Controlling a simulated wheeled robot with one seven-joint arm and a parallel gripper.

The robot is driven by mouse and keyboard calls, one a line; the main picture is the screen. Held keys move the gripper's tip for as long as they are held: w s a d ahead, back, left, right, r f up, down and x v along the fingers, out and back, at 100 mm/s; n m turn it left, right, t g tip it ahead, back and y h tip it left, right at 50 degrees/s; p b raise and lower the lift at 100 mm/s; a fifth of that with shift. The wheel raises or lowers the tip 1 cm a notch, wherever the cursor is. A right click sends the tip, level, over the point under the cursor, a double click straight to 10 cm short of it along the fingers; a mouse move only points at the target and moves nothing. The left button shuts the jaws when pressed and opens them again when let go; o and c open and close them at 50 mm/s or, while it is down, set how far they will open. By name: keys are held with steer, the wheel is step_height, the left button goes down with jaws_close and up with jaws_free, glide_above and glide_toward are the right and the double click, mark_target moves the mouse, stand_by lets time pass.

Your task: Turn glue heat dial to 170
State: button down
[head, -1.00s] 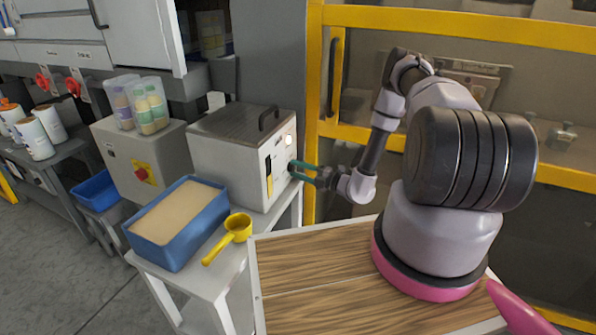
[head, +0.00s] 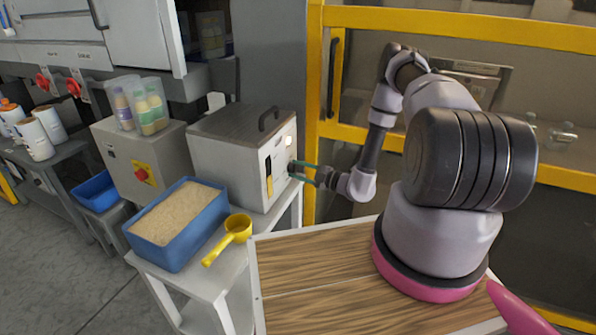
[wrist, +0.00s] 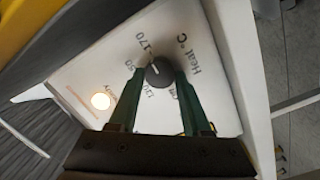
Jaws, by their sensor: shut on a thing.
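The glue heat dial (wrist: 159,73) is a dark round knob on the white front panel of the glue unit (head: 224,158). In the wrist view my gripper (wrist: 159,78) is shut on the dial, with one green finger on each side of it. A short pale pointer mark on the dial points up and slightly left in the picture, roughly toward the printed 170 (wrist: 158,43). The lettering "Heat °C" is to the right. Lower numbers are printed to the left and below, partly hidden by the fingers. In the head view my gripper (head: 303,170) meets the panel's right side.
A round light (wrist: 100,101) glows on the panel. A blue bin of granules (head: 178,225) and a yellow scoop (head: 236,232) are on the white stand by the unit. A yellow guard frame (head: 313,95) stands close behind my arm.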

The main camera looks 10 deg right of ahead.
steer(key=shift+d+f, duration=0.1)
steer(key=shift+c, duration=1.8)
jaws_free()
steer(key=v, duration=1)
steer(key=shift+s+d, duration=0.25)
